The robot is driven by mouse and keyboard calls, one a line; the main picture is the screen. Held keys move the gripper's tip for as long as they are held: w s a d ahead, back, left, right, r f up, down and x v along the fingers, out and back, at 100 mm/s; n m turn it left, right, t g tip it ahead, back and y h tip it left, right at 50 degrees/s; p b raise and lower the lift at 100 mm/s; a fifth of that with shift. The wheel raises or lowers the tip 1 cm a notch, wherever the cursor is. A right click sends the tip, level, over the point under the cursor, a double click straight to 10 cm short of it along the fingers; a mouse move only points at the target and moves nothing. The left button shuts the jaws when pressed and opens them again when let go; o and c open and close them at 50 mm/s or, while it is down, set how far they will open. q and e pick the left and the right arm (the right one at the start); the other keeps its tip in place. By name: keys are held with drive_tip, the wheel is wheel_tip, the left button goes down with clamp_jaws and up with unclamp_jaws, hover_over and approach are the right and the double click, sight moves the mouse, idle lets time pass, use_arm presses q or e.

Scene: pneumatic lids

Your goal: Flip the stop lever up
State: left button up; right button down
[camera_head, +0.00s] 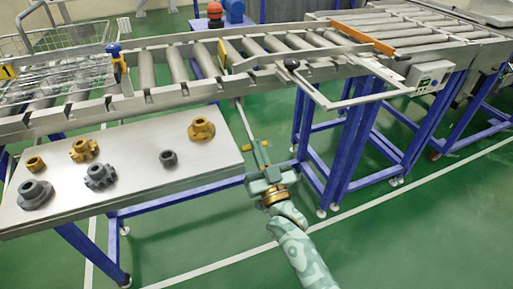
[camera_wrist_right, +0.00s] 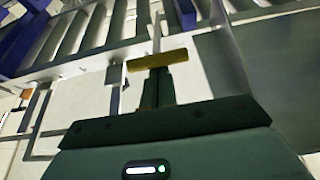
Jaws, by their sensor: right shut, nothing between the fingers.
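A thin grey lever (camera_head: 244,120) slants down from the conveyor's front rail, below a yellow stop plate (camera_head: 222,55); I take it to be the stop lever, hanging down. My right gripper (camera_head: 259,148) is at the lever's lower end, its fingers shut and holding nothing. In the right wrist view, the shut dark fingers (camera_wrist_right: 158,88) point at a yellow crossbar (camera_wrist_right: 158,60) just at their tips. I cannot tell whether they touch it, or whether it belongs to the lever. My left gripper is not in view.
A roller conveyor (camera_head: 165,97) runs across the back. A side table (camera_head: 130,160) at left holds several gears and bushings. A white rod frame (camera_head: 365,99) with a black knob (camera_head: 291,64) juts out right of the gripper. Blue legs (camera_head: 345,150) stand below; the green floor in front is clear.

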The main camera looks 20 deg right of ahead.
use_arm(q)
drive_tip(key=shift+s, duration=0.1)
use_arm(e)
drive_tip(key=shift+f, duration=0.5)
drive_tip(key=shift+r, duration=0.1)
